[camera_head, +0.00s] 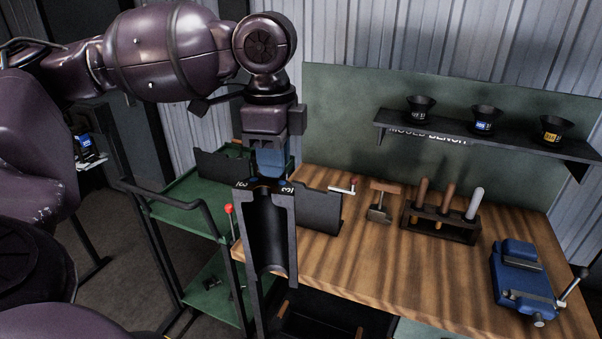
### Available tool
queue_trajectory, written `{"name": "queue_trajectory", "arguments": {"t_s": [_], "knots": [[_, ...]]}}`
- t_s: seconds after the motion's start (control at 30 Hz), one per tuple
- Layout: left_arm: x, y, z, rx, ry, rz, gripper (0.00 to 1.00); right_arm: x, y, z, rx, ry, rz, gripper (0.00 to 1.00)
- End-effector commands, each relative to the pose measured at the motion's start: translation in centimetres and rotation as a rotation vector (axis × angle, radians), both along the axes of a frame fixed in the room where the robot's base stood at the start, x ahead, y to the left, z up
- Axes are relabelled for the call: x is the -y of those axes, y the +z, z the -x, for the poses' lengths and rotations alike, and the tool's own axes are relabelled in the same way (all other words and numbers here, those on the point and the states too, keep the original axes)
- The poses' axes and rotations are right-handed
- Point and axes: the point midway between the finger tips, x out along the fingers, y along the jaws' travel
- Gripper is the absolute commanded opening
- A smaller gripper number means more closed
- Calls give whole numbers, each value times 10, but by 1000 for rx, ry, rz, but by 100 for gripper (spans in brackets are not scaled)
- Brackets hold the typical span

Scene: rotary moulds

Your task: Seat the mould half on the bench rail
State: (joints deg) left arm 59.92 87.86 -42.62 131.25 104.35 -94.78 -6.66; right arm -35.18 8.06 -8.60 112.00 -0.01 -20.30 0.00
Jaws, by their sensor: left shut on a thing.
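The mould half (266,238) is a dark grey, half-round hollow shell with flat flanges and small marked discs on its top edge. It hangs upright, with its hollow side towards me. My left gripper (270,150) is above it, shut on its upper end at a blue part. A dark upright plate (320,212) stands on the bench just behind and to the right of the mould half; it may be part of the bench rail. The rail itself is largely hidden behind the mould half, and I cannot tell whether they touch. My right gripper is not in view.
The wooden bench (400,275) has a clear middle. A green cart (185,207) stands left; a shelf (480,142) holds 3 black funnels.

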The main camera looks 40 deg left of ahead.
Motion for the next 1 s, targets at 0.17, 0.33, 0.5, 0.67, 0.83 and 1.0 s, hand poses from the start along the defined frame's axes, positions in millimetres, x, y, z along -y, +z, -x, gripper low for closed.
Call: {"name": "queue_trajectory", "arguments": {"t_s": [0.17,0.33,0.5,0.67,0.83,1.0], "knots": [[-10,21,17,9,-97,-9,0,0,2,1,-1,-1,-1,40],[-15,30,27,9,-155,-13,0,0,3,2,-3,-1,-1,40],[-16,33,30,9,-177,-15,0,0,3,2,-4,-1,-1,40],[-17,34,26,9,-179,-15,0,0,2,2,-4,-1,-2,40],[-19,34,17,10,-180,-14,0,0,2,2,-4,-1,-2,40],[-22,34,8,9,-178,-15,0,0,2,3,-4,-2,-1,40]]}}
